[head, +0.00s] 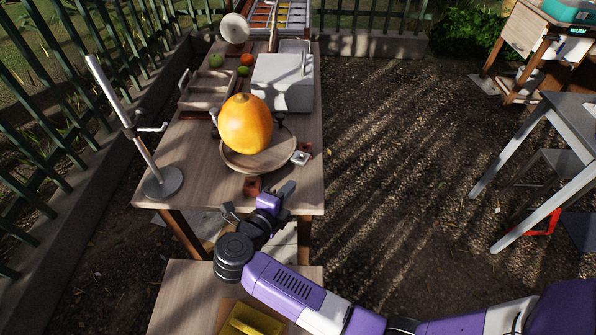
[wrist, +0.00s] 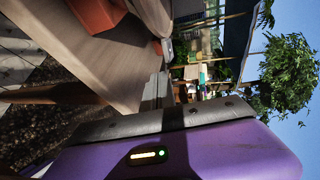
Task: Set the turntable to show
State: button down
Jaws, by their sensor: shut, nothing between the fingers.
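The turntable is a round wooden disc (head: 233,161) on the wooden table, bearing a large orange-yellow fruit (head: 245,124). A red-brown block (head: 253,187) sits at its near edge, and a pale block with a dark mark (head: 300,158) sits at its right edge. My gripper (head: 289,188) is shut and empty, above the table's front edge, just right of the red-brown block and apart from the disc. In the wrist view, an orange-red block (wrist: 95,12) and the rounded disc edge (wrist: 153,14) show at the top; the fingertips are not clear there.
A metal stand (head: 162,183) rises at the table's left front. Behind the disc are a wooden tray (head: 207,92), a grey-white box (head: 285,85) and small fruit (head: 246,60). Open ground lies right of the table.

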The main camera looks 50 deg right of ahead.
jog(key=x, duration=0.4)
jog(key=r+p+x, duration=0.1)
jog(key=x, duration=0.2)
jog(key=shift+d, duration=0.15)
jog(key=shift+r, duration=0.1)
